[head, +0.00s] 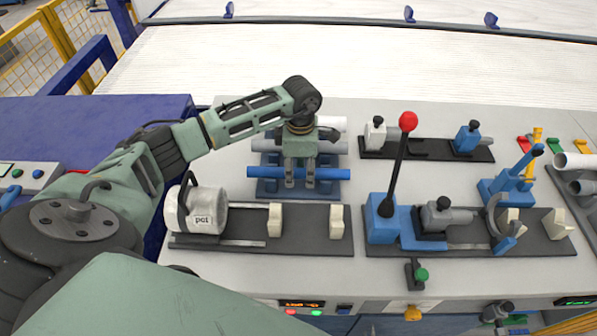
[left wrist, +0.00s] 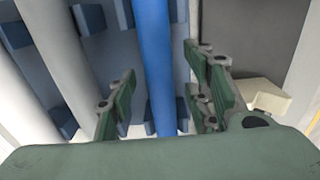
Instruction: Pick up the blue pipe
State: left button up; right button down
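The blue pipe (head: 265,172) lies crosswise at the front of a blue rack (head: 267,188) in the head view. My left gripper (head: 300,182) is over its middle, pointing down. In the left wrist view the blue pipe (left wrist: 157,50) runs between the two fingers of the left gripper (left wrist: 160,105). The fingers are open, with a visible gap on each side of the pipe. The fingertips' exact height against the pipe is hard to tell. My right gripper is not in view.
Grey and white pipes (head: 332,123) lie behind the blue one on the rack. A black fixture with a white cylinder (head: 207,212) stands in front. To the right are a red-knobbed lever (head: 407,122) and a clamp fixture (head: 440,217). A pale conveyor (head: 200,60) runs behind.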

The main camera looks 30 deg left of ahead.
pick_arm(q)
jog(key=c, duration=0.4)
grip_shut()
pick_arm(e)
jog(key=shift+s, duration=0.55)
